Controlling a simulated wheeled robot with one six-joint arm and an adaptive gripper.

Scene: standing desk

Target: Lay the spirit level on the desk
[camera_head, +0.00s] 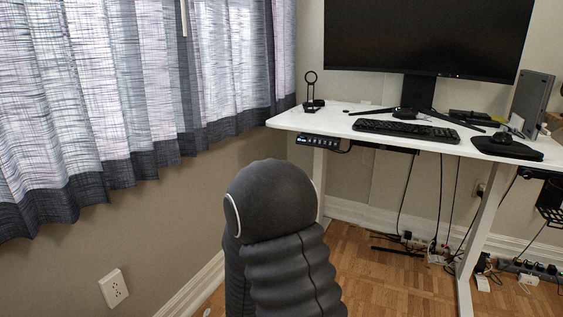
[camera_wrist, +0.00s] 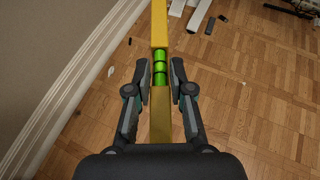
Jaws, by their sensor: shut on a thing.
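The spirit level (camera_wrist: 160,115) is a yellow bar with a green vial, seen in the wrist view. My gripper (camera_wrist: 160,80) is shut on it around the vial, with one finger on each side. The bar runs up out of the top of the wrist view, and its lower end is hidden behind my gripper's body. Wooden floor lies below it there. The white desk (camera_head: 290,121) stands at the right in the head view. The head view shows my dark arm in front, but not the gripper or the level.
On the desk are a monitor (camera_head: 430,35), a keyboard (camera_head: 405,129), a black stand (camera_head: 310,92) and a dark flat device (camera_head: 507,147). The desk's front left corner looks clear. Curtains (camera_head: 130,90) hang at left. Cables and power strips lie under the desk.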

